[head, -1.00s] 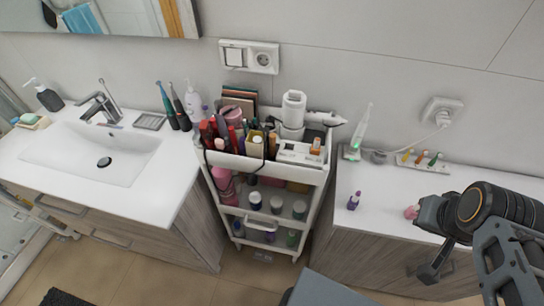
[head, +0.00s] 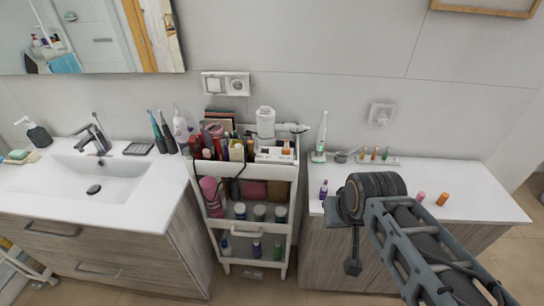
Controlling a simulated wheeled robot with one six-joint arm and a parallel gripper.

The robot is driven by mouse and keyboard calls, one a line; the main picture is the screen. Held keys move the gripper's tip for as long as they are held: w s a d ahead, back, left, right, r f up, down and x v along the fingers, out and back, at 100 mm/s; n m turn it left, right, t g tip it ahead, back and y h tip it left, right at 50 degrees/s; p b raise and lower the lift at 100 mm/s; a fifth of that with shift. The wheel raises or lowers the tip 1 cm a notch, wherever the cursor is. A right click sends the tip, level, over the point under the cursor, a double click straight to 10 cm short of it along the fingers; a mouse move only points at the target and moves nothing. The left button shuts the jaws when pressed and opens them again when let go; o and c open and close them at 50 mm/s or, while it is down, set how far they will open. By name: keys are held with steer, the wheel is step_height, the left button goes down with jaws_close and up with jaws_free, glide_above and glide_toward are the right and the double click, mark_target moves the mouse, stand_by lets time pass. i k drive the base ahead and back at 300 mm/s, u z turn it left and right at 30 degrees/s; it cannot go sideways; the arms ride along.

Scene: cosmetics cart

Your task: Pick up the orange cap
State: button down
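A small orange cap (head: 442,199) stands on the white counter (head: 480,205) at the right, in the head view. A pink cap-like piece (head: 420,197) stands just left of it. My gripper (head: 334,210) is over the counter's front left part, well to the left of the orange cap and apart from it.
A purple bottle (head: 323,189) stands close to my gripper. A small tray (head: 377,160) with several coloured pieces and an electric toothbrush (head: 321,135) are at the back. A crowded white cart (head: 285,172) stands to the left. The counter's right end is clear.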

mark_target(444, 197)
steer(key=u, duration=0.25)
steer(key=i, duration=0.5)
steer(key=u, duration=0.55)
steer(key=k, duration=1.3)
steer(key=z, duration=0.2)
steer(key=i, duration=0.65)
steer(key=z, duration=1.3)
steer(key=i, duration=0.5)
steer(key=z, duration=0.35)
